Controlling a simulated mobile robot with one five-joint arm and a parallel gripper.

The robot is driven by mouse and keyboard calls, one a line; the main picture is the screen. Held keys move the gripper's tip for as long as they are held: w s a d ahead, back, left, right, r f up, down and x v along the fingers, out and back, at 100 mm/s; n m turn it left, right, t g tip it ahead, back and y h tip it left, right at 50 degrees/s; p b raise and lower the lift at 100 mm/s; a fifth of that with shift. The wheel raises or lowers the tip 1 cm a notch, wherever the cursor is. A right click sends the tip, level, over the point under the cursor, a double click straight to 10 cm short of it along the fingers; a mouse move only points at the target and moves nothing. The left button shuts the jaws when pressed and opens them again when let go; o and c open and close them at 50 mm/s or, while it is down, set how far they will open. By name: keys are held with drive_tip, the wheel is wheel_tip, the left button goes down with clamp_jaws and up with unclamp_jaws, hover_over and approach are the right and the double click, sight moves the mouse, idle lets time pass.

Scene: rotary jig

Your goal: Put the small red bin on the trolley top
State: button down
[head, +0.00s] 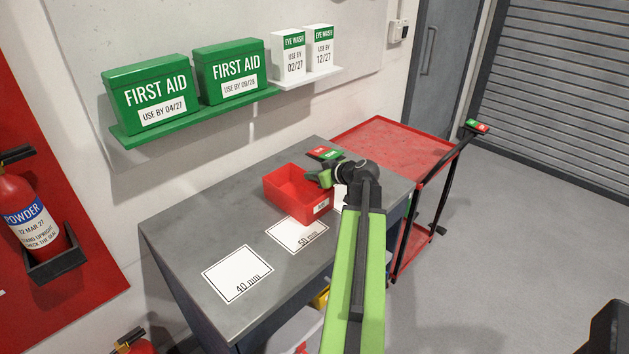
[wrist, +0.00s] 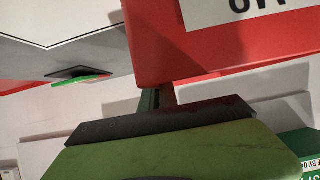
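The small red bin (head: 287,199) is at the back of the grey bench, open side up, with a white label on its front wall. I cannot tell whether it rests on the bench. The bin also fills the upper right of the wrist view (wrist: 225,45), its label upside down. My gripper (head: 322,177) is at the bin's right rim. In the wrist view, a green finger with a dark pad (wrist: 160,122) is close to the bin's edge. The other finger is mostly hidden, so its grip is unclear. The trolley's red top (head: 395,145) is bare, beyond the bench.
The grey bench (head: 190,235) carries white cards marked 40 mm (head: 238,273) and 50 mm (head: 297,235). A red-green tag (head: 325,154) lies behind the bin.

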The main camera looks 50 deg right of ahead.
drive_tip(key=shift+f, duration=0.15)
drive_tip(key=c, duration=1.6)
unclamp_jaws()
drive_tip(key=shift+c, duration=0.2)
drive_tip(key=shift+r, duration=0.35)
drive_tip(key=p+v, duration=0.5)
drive_tip(key=v, duration=0.6)
drive_tip(key=shift+s+a+r+p, duration=0.1)
drive_tip(key=shift+s+r+p, duration=0.1)
drive_tip(key=shift+p, duration=0.2)
drive_tip(key=shift+s, duration=0.3)
drive_tip(key=shift+o, duration=0.4)
